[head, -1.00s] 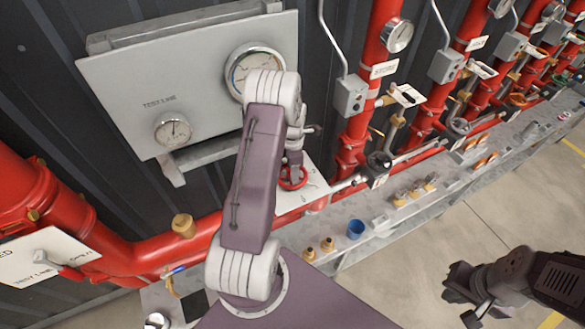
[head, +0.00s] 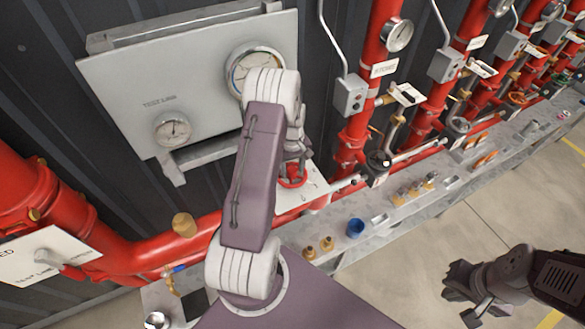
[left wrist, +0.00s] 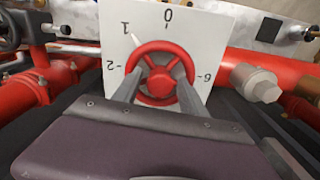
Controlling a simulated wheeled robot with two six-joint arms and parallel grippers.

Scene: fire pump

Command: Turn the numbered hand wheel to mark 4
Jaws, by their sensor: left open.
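The red hand wheel (left wrist: 160,46) is in front of a white number plate (left wrist: 187,28) in the left wrist view. The marks 0, 1, 2 and 6 are readable; mark 4 is not visible. A small white pointer (left wrist: 135,39) at the wheel's upper left is close to mark 1. My left gripper (left wrist: 157,78) is open, its two fingers apart at the wheel, one either side of the hub. In the head view the wheel (head: 293,181) is partly hidden by my left arm. My right gripper (head: 462,301) looks open and empty, away from the wheel.
A grey gauge panel (head: 120,85) is above left of the wheel. Red pipes (head: 175,246) run alongside it. A grey ledge (head: 410,209) with brass fittings and a blue cup (head: 355,228) extends right. The floor (head: 480,215) at right is open.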

